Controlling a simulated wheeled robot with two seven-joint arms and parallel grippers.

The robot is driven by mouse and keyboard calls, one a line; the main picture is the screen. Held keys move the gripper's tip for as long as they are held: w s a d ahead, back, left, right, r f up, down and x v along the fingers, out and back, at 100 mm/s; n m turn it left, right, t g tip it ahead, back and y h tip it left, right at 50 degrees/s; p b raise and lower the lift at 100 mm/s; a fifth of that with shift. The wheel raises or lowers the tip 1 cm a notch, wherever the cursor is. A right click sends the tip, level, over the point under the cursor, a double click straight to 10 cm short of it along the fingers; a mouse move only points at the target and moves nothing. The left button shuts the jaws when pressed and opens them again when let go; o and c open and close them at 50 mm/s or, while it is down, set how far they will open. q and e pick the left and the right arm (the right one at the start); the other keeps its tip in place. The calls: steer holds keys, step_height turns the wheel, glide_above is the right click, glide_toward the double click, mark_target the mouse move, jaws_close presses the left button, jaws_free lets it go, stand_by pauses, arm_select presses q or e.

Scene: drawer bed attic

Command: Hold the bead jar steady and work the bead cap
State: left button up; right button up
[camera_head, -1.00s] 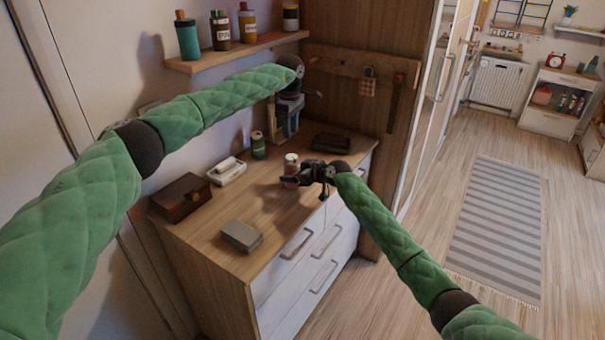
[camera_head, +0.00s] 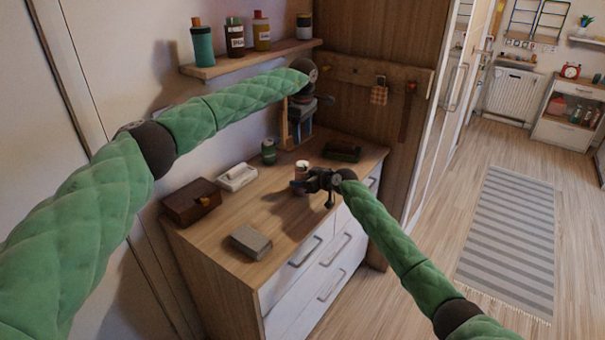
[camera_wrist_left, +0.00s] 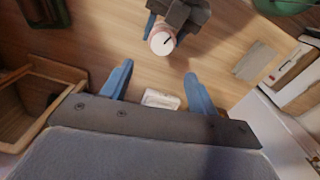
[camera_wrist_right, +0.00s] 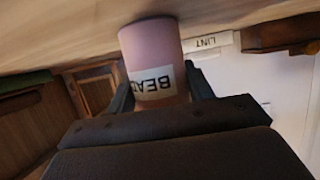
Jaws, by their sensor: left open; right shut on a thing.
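The bead jar is pink with a white label, large in the right wrist view (camera_wrist_right: 152,50). It stands upright on the dresser top in the head view (camera_head: 302,169). My right gripper (camera_head: 306,184) is shut around the jar's sides; its fingers flank the jar in the right wrist view (camera_wrist_right: 160,92). The bead cap (camera_wrist_left: 163,41) is round and white with a dark line, seen from above on the jar in the left wrist view. My left gripper (camera_wrist_left: 157,85) is open and empty, above the dresser and apart from the cap.
On the dresser top (camera_head: 215,235) are a brown box (camera_head: 190,203), a white item (camera_head: 236,177), a grey block (camera_head: 250,242), a green can (camera_head: 268,151) and a dark box (camera_head: 342,151). A wall shelf (camera_head: 250,57) holding bottles is close to my left arm.

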mark_target(303, 164)
arm_select(q)
step_height(303, 164, down, 11)
steer(key=n, duration=0.4)
steer(key=shift+s+d+n, duration=0.1)
steer(key=shift+n, duration=0.2)
stand_by(0.5)
steer(key=c, duration=1)
